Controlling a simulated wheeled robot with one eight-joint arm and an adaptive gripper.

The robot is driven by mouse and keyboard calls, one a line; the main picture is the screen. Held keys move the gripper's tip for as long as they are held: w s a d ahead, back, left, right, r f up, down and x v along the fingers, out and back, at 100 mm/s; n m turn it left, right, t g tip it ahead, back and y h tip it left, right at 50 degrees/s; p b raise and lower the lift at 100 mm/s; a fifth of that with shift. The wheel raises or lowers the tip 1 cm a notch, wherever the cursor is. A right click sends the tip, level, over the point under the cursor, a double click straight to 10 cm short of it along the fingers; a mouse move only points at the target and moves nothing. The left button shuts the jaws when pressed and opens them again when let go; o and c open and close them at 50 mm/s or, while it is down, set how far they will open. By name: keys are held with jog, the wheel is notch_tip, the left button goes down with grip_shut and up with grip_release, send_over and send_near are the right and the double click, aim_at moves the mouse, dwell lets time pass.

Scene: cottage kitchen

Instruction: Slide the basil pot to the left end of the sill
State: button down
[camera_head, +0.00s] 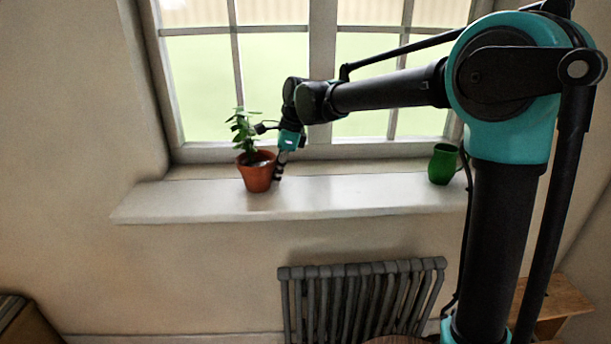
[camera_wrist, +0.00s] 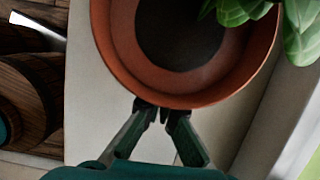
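The basil pot (camera_head: 256,177) is a terracotta pot with a green leafy plant. It stands upright on the white window sill (camera_head: 340,197), left of the sill's middle. Bare sill runs from the pot to the sill's left end. My gripper (camera_head: 279,172) is low at the pot's right side. In the wrist view, the pot (camera_wrist: 130,70) fills the top middle, showing dark soil and some leaves. There my gripper (camera_wrist: 160,108) has its fingertips close together against or just short of the pot's outer wall, not around it. Exact contact is hard to tell.
A green mug (camera_head: 443,164) stands near the sill's right end, partly beside my arm. The window frame (camera_head: 320,151) rises behind the sill. A dark radiator (camera_head: 360,300) is on the wall below. A wooden piece of furniture (camera_head: 560,302) is at lower right.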

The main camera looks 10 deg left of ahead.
aim_at(178, 190)
jog(key=s+a, duration=0.2)
jog(key=a, duration=0.7)
jog(key=s+a, duration=0.3)
jog(key=a, duration=0.5)
jog(key=s+a, duration=0.3)
jog(key=a, duration=0.6)
jog(key=shift+a, duration=0.3)
